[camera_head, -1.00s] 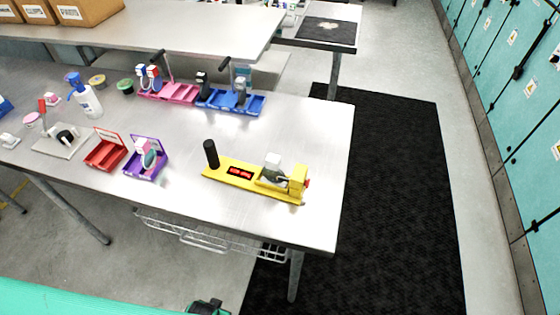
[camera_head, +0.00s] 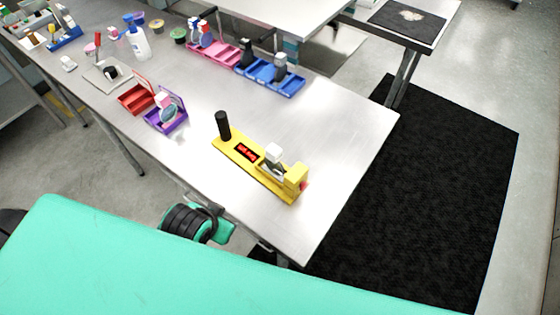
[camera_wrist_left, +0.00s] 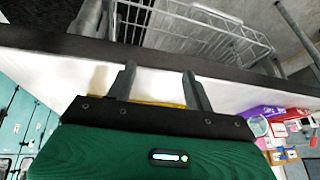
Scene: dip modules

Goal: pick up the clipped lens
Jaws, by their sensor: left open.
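A grey lens (camera_head: 272,168) with a white block (camera_head: 273,153) on it sits at the right end of a yellow fixture (camera_head: 229,146) on the steel table. Another round lens (camera_head: 168,113) with a pale pink and white piece stands in the purple tray (camera_head: 160,127). I cannot tell which is the clipped lens. My left gripper (camera_wrist_left: 160,85) is open and empty at the table's near edge, with yellow showing behind its fingers. In the head view my arm shows below that edge, its fingers hidden. My right gripper is in neither view.
A black post (camera_head: 222,126) rises from the fixture's left end. A red tray (camera_head: 136,98), a blue tray (camera_head: 268,84) and a pink tray (camera_head: 214,57) stand farther back. The table (camera_head: 340,130) is bare right of the fixture. A wire basket (camera_wrist_left: 200,30) hangs underneath.

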